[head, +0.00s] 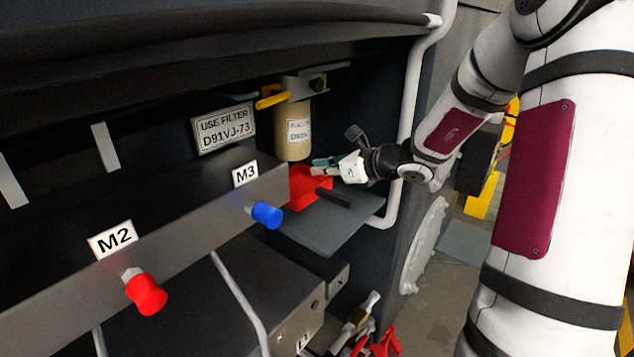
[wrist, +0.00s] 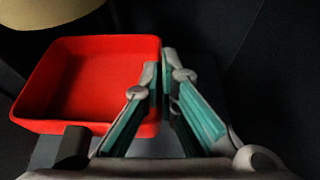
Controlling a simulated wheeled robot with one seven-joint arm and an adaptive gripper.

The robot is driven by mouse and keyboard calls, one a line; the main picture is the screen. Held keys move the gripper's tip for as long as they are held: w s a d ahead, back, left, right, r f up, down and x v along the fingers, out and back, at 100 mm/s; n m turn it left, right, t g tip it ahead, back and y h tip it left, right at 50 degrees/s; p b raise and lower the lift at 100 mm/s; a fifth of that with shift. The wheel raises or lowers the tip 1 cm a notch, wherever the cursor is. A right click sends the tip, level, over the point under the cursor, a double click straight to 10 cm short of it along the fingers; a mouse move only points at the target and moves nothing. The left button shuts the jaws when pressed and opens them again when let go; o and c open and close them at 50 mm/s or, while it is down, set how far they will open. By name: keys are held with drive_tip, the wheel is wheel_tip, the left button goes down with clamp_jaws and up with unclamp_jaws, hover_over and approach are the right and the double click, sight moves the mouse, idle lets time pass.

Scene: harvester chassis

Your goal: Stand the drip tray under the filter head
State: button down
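The red drip tray (head: 302,194) is a shallow open box, level and right way up, low beneath the filter. In the wrist view the drip tray (wrist: 62,122) fills the left half and looks empty. The tan filter canister (head: 293,140) hangs from the grey filter head (head: 300,86); its round bottom (wrist: 45,12) overlaps the tray's far left corner in the wrist view. My gripper (head: 318,166) reaches in from the right. Its teal-padded fingers (wrist: 160,68) close at the tips on the tray's right wall, one each side. Whether the tray touches the grey shelf is unclear.
The grey shelf (head: 325,232) lies below the tray, with a dark bar (head: 335,197) near the tray's front. A metal beam (head: 190,218) with blue (head: 267,215) and red (head: 147,294) caps stands in front left. A pale pipe (head: 407,110) runs at the right.

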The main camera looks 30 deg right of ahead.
sight(317, 181)
drive_tip(key=f, duration=0.2)
drive_tip(key=shift+w+a+f, duration=0.4)
drive_tip(key=shift+f, duration=0.4)
drive_tip(key=shift+f, duration=0.15)
drive_tip(key=c, duration=1.8)
unclamp_jaws()
drive_tip(key=shift+r, duration=0.25)
drive_tip(key=p+v, duration=0.1)
drive_tip(key=v, duration=1)
drive_tip(key=shift+s+d, duration=0.2)
drive_tip(key=shift+s, duration=0.15)
